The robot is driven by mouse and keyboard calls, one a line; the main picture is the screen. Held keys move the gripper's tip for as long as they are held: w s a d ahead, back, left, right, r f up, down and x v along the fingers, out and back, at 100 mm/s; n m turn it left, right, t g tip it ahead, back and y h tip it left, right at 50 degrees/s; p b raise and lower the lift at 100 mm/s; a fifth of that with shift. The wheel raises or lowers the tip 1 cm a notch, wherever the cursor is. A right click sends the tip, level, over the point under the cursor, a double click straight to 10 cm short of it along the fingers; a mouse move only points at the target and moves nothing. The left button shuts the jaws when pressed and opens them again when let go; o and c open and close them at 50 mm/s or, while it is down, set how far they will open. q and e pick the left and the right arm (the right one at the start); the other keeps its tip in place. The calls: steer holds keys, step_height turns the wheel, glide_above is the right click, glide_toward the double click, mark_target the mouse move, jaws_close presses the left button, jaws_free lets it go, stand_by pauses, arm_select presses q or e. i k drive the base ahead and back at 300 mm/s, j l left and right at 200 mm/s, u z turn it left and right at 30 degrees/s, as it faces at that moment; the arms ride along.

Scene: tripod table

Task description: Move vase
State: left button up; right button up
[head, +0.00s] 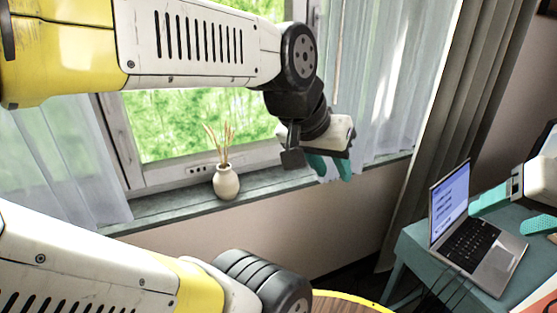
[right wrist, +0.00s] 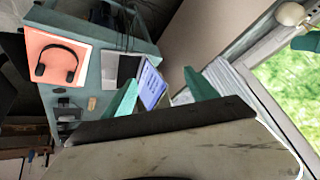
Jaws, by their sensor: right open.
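A cream round vase (head: 226,182) with dry reddish stalks stands upright on the window sill in the head view. It also shows at the top right of the right wrist view (right wrist: 290,14). My left gripper (head: 332,178), with teal fingers, hangs in front of the sill to the right of the vase, apart from it. The gap between its fingers is hard to judge. My right gripper (head: 497,220) is at the right edge by the laptop, far from the vase. Its teal fingers are spread and empty, as the right wrist view (right wrist: 160,92) shows.
The grey sill (head: 280,182) is clear on both sides of the vase. Sheer curtains hang left and right. A laptop (head: 483,248) stands on a teal desk (head: 412,246). Headphones (right wrist: 58,62) lie on an orange sheet. A round wooden table edge (head: 345,303) shows below.

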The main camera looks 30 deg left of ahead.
mark_target(226, 186)
steer(key=u, duration=1.6)
steer(key=i+j, duration=0.4)
steer(key=i, duration=0.15)
steer(key=j+u, duration=0.05)
